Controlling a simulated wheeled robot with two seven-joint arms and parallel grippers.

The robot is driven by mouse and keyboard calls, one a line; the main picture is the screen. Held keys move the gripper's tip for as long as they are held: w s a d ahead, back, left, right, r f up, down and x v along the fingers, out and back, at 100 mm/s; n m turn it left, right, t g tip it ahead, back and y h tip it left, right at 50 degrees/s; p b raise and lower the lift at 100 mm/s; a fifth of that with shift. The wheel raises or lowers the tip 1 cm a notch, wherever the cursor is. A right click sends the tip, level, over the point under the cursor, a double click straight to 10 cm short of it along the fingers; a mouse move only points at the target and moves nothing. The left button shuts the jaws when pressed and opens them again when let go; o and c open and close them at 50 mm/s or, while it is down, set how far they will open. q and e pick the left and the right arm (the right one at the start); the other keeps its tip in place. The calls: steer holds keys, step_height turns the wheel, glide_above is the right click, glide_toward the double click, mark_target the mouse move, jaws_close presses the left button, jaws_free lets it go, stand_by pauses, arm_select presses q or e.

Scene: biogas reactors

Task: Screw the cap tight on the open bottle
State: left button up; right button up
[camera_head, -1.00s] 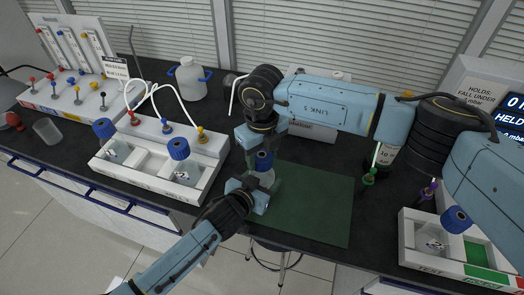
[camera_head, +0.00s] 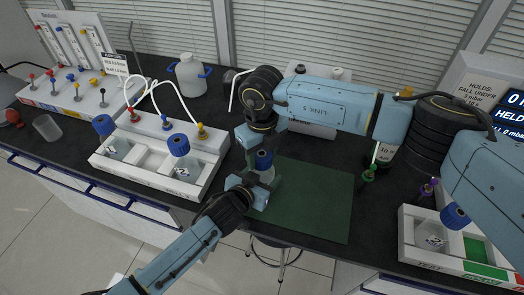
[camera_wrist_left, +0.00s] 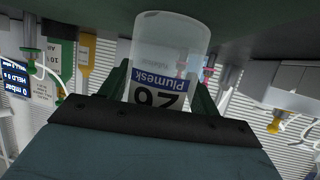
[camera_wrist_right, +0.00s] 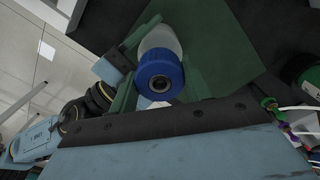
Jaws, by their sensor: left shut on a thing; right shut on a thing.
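The clear bottle (camera_head: 267,174) stands upright at the left part of the green mat (camera_head: 312,205). My left gripper (camera_head: 262,188) is shut around its body. In the left wrist view the bottle (camera_wrist_left: 168,50) appears inverted, with a printed label between the fingers. A blue cap (camera_head: 264,159) sits on top of the bottle. My right gripper (camera_head: 257,146) comes from above and is shut on the cap. In the right wrist view the cap (camera_wrist_right: 160,75) lies between the green fingers, over the bottle mouth. The thread is hidden, so I cannot tell how tight it is.
A white tray (camera_head: 143,181) with blue-capped bottles and tubes stands left of the mat. Another white holder (camera_head: 407,238) with a blue-capped bottle is at the right. A white jug (camera_head: 190,78) stands behind. The mat's right part is clear.

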arm_select(q)
jaws_close()
arm_select(e)
steer(key=m, duration=1.4)
steer(key=shift+a, duration=0.1)
steer(key=m, duration=0.7)
steer(key=shift+m, duration=0.3)
steer(key=m, duration=0.3)
steer(key=shift+m, duration=0.3)
steer(key=m, duration=0.4)
steer(key=shift+w, duration=0.1)
arm_select(q)
steer(key=shift+f, duration=0.1)
arm_select(e)
steer(key=o, duration=0.9)
steer(key=shift+f, duration=0.1)
